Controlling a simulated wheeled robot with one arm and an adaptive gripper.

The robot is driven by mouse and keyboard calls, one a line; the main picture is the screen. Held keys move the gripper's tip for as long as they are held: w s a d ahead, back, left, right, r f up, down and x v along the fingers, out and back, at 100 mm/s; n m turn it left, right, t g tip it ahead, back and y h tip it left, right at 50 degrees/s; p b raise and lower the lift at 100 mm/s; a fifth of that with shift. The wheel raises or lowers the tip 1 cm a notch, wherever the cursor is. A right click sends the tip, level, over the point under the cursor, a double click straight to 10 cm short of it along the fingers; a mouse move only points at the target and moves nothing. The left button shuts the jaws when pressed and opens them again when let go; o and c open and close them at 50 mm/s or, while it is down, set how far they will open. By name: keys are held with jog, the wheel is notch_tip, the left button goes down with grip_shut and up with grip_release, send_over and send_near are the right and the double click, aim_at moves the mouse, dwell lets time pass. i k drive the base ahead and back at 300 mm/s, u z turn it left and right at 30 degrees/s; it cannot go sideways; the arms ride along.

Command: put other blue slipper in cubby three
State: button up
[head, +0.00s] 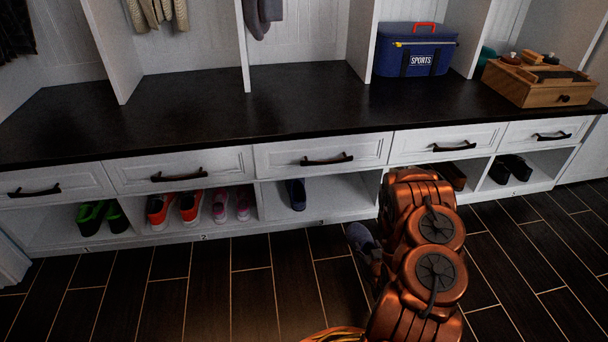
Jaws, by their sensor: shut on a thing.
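One blue slipper (297,194) stands in the left part of cubby three (338,194), the middle cubby under the bench. The other blue slipper (360,237) is held by my gripper (372,254), low in front of the cubbies, just left of my copper arm. My gripper is shut on this slipper, but its fingers are small and partly hidden by the arm. The held slipper is outside cubby three, near its front right side. The right part of cubby three is bare.
Green shoes (102,214) are in cubby one; orange (174,208) and pink shoes (231,204) are in cubby two. Brown shoes (451,175) and black shoes (510,168) fill the right cubbies. White dividers separate them. The dark floor (245,280) at left is clear.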

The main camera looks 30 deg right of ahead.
aim_at(327, 189)
jog(key=i, duration=0.9)
